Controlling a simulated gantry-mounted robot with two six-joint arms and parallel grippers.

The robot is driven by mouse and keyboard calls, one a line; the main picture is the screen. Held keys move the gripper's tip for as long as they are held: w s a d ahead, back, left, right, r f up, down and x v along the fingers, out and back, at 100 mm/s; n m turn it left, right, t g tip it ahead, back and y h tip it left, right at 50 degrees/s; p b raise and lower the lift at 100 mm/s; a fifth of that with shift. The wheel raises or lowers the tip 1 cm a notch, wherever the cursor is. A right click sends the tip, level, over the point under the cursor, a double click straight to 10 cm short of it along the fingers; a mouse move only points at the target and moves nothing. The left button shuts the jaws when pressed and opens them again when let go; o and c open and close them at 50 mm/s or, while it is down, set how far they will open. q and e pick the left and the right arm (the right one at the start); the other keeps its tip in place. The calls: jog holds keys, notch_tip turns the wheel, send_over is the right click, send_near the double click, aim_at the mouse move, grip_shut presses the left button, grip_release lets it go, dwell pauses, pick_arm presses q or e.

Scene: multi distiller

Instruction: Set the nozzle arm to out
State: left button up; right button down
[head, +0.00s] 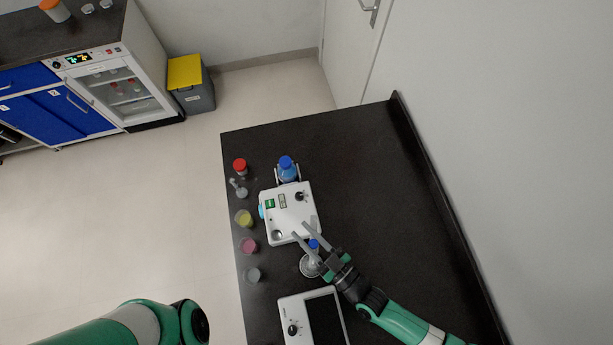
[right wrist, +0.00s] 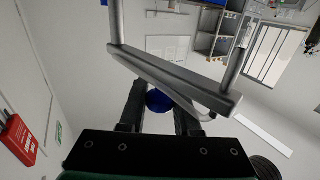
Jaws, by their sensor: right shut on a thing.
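The white distiller unit (head: 289,207) sits on the black bench, with dials and small labels on top. Two pale parallel rods, which I take as the nozzle arm (head: 316,234), reach from its right edge to my right gripper. A grey frame with a crossbar (right wrist: 178,84) and two rods shows in the right wrist view. My right gripper (head: 335,262) is shut on this arm; its black fingers (right wrist: 160,106) reach the crossbar, which hides their tips. A blue round cap (right wrist: 158,101) shows between them. My left gripper is not in view.
A blue-capped glass vessel (head: 311,261) stands close beside my right gripper. A device with a dark screen (head: 325,318) is nearer. A blue-capped bottle (head: 287,170) stands behind the distiller. Several small containers, including a yellow one (head: 244,218), line the left edge. The bench (head: 390,210) is clear at right.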

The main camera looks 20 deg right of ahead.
jog(key=c, duration=0.6)
grip_release()
jog(key=shift+s, duration=0.1)
